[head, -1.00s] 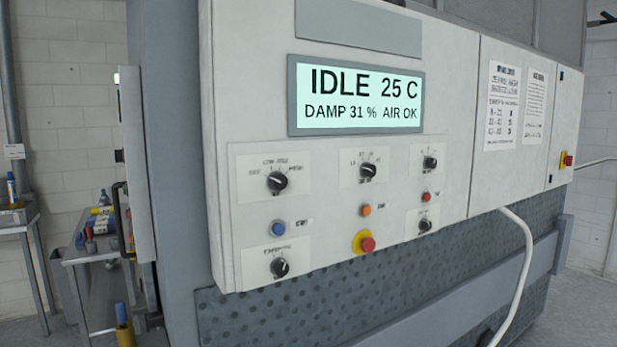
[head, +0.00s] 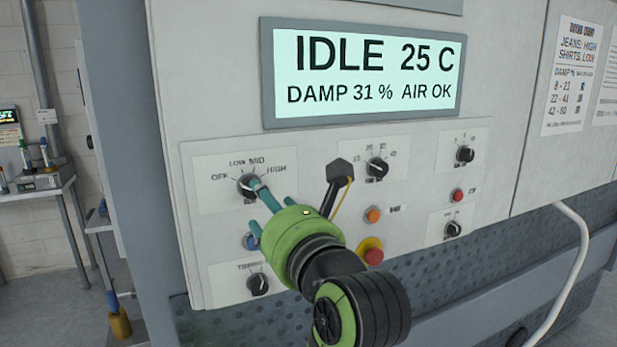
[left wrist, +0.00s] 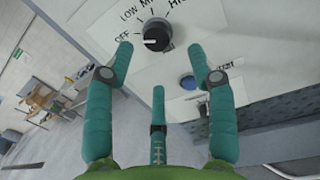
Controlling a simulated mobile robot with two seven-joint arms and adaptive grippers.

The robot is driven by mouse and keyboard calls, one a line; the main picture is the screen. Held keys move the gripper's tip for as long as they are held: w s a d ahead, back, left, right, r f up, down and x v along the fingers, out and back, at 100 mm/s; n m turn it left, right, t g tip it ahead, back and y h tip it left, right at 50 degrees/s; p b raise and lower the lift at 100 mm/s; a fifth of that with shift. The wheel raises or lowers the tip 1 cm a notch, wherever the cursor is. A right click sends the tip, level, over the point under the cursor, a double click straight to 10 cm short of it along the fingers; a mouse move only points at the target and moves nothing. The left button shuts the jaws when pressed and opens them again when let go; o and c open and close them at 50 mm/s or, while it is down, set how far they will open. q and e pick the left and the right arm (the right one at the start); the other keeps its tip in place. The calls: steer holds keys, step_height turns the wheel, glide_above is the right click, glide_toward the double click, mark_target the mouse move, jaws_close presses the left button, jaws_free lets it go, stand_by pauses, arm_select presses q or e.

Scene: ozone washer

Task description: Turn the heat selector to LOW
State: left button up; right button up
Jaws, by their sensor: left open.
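The heat selector (head: 248,186) is a round black knob on a white plate at the panel's left, marked OFF, LOW, MID and HIGH. It also shows at the top middle of the left wrist view (left wrist: 157,35), where its white mark seems to point toward OFF. My left gripper (head: 259,207) is green with teal fingers and is in front of the panel, just right of and below the knob in the head view. In the left wrist view its fingers (left wrist: 160,58) are spread, with the knob ahead between the upper two; contact is not visible. My right gripper is not in view.
The display (head: 365,72) reads IDLE 25 C, DAMP 31 %, AIR OK. Around the selector are a blue button (head: 251,241), a timer knob (head: 258,284), an orange button (head: 373,215), a red-and-yellow stop button (head: 372,252) and other knobs. A white hose (head: 580,262) hangs at right.

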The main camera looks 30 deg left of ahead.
arm_select(q)
steer(key=p+x, duration=0.3)
steer(key=x, duration=0.3)
steer(key=shift+a+t+h+p, duration=0.2)
steer(key=shift+t+h+p, duration=0.1)
steer(key=shift+h+p, duration=0.1)
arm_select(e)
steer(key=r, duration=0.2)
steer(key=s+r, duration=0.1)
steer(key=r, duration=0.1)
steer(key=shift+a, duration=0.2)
arm_select(q)
steer(key=shift+r, duration=0.2)
jaws_close()
